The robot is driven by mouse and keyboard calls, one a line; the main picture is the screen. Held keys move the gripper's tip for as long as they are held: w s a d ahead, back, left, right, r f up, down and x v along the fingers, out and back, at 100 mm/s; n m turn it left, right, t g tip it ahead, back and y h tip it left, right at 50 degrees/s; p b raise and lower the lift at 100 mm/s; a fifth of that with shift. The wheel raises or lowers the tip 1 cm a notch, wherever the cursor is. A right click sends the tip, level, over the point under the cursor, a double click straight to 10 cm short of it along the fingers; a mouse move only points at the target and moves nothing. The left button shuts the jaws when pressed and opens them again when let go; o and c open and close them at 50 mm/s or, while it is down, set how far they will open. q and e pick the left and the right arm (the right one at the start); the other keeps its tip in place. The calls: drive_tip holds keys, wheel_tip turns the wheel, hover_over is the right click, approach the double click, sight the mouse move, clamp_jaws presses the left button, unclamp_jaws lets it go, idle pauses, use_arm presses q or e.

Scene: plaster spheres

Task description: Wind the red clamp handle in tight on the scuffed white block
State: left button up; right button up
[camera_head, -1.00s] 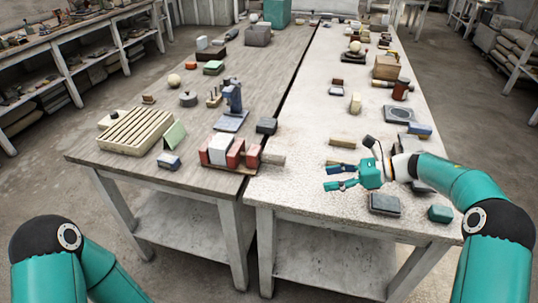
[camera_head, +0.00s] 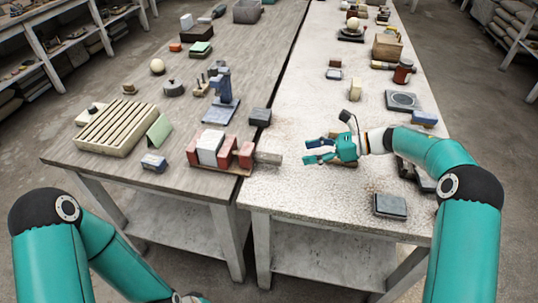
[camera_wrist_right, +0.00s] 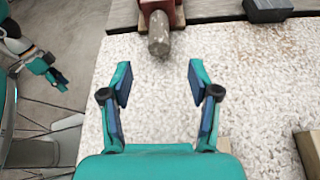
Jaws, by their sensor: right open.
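The red clamp (camera_head: 228,153) sits at the right edge of the left, wooden table. The scuffed white block (camera_head: 209,148) stands between its red jaws. A grey-brown rod-like handle (camera_head: 268,158) points right from the clamp, over the pale table. My right gripper (camera_head: 307,151) is open and empty, just right of the handle's end. In the right wrist view the handle (camera_wrist_right: 158,36) lies ahead of the open fingers (camera_wrist_right: 159,84), about midway between them and apart from them. In that view my left gripper (camera_wrist_right: 45,69) shows small at the left; its jaw state is unclear.
A black box (camera_head: 260,117) lies behind the handle. A blue stand (camera_head: 222,98) rises behind the clamp. A dark grey flat block (camera_head: 390,205) lies on the pale table near its front edge. The pale surface around my right gripper is mostly clear.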

sight(270, 158)
drive_tip(key=p+x, duration=0.3)
drive_tip(key=x, duration=0.8)
drive_tip(key=shift+a, duration=0.35)
drive_tip(key=shift+w+a+f, duration=0.15)
drive_tip(key=shift+a+f, duration=0.2)
drive_tip(key=shift+a, duration=0.15)
drive_tip(key=c, duration=1.2)
drive_tip(key=shift+o, duration=0.2)
